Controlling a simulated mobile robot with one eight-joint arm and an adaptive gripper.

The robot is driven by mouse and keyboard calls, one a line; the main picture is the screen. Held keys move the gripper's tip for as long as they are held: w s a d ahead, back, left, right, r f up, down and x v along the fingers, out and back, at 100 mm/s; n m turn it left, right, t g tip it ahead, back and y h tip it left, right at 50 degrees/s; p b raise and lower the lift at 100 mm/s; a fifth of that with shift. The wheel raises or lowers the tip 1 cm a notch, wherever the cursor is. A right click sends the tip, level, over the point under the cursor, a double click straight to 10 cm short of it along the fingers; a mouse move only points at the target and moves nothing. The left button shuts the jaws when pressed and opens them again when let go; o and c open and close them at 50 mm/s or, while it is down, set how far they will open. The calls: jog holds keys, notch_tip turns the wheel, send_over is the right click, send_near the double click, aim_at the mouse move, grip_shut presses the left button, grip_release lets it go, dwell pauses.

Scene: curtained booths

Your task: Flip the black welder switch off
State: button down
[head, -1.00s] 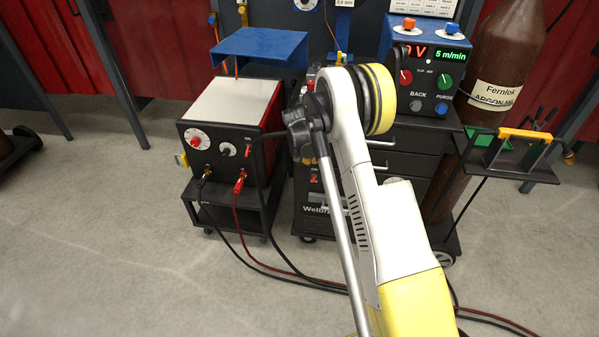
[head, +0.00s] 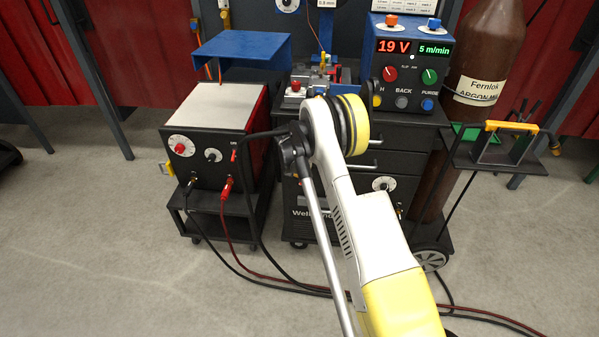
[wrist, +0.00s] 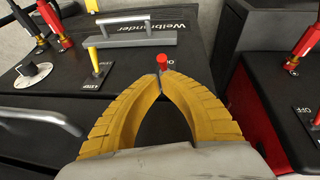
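The black welder, lettered "Welbinder" (head: 305,212), stands under the cart at the centre of the head view, partly behind my arm. In the wrist view its black panel (wrist: 195,28) carries a red-tipped switch lever (wrist: 163,62). My gripper (wrist: 161,78) has two yellow ribbed fingers with their tips together, right at this lever. I cannot tell whether the tips touch it. The lever's base and label are hidden behind the fingers. In the head view my gripper and this switch are hidden behind my arm.
A red-and-black welder (head: 218,120) stands to the left with its own red switch (head: 233,155); cables run from it across the floor. In the wrist view a bar handle (wrist: 130,38) and a yellow lever (wrist: 97,62) are near my fingers.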

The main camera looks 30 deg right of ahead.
aim_at(302, 181)
jog(key=shift+x, duration=1.05)
jog(key=shift+s+a+f+t+h, duration=0.15)
jog(key=shift+s+t+h, duration=0.1)
jog(key=shift+t+h, duration=0.25)
jog(key=shift+s+a+f+t+h, duration=0.2)
jog(key=shift+t+h, duration=0.1)
jog(key=shift+t, duration=0.3)
jog(key=shift+s+a+f, duration=0.15)
jog(key=shift+s+f, duration=0.15)
jog(key=shift+f, duration=0.1)
jog(key=shift+s+a+f, duration=0.2)
jog(key=shift+s+f, duration=0.15)
jog(key=shift+f, duration=0.45)
dwell(1.1)
dwell(0.6)
jog(key=shift+w+d+r, duration=0.4)
jog(key=shift+w, duration=0.2)
jog(key=shift+r, duration=0.1)
